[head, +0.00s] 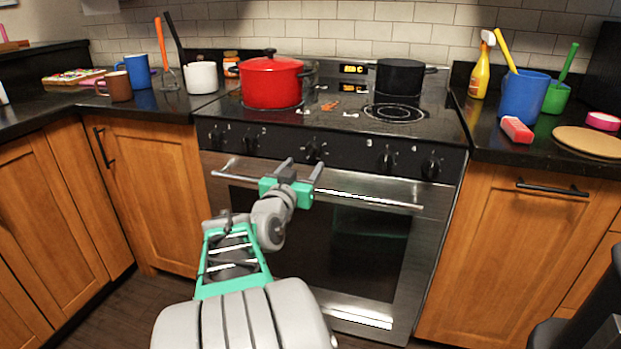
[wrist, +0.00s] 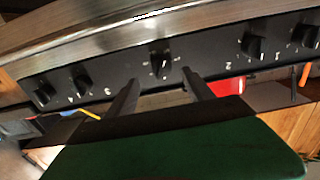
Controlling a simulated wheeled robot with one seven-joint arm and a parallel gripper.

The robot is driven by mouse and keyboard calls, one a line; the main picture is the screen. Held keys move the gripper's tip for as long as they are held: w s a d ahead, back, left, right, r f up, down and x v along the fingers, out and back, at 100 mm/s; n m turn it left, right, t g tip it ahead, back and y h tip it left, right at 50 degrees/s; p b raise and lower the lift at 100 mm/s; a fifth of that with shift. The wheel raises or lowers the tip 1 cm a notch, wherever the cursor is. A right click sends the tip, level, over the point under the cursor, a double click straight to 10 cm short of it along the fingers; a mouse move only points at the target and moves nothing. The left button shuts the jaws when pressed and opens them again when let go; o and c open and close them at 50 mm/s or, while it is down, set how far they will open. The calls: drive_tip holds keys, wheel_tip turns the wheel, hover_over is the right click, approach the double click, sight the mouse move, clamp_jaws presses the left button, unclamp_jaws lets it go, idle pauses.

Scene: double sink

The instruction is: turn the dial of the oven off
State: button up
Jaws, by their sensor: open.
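The oven (head: 340,250) has a black control panel (head: 350,155) with several dials in a row above its door. The middle dial (head: 314,152), set apart from the pairs on either side, also shows in the wrist view (wrist: 160,64), where the scene looks upside down. Which dial is the oven's is not labelled readably, and its setting is too small to read. My gripper (head: 302,167) is open and empty just in front of the panel, below the middle dial. In the wrist view its two fingers (wrist: 160,77) point at that dial, one on each side, with no clear contact.
The steel oven handle (head: 375,199) runs across the door near my gripper. A red pot (head: 270,82) and a black pot (head: 400,77) stand on the cooktop. Other dials (head: 387,161) flank the middle one. The air before the panel is otherwise clear.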

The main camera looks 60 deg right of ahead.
sight(311, 155)
drive_tip(key=d, duration=0.2)
drive_tip(key=w+d, duration=0.1)
drive_tip(key=d, duration=0.4)
drive_tip(key=shift+w+d+r+b, duration=0.1)
drive_tip(key=shift+w+b, duration=0.05)
drive_tip(key=shift+b, duration=0.2)
drive_tip(key=shift+c, duration=0.4)
clamp_jaws()
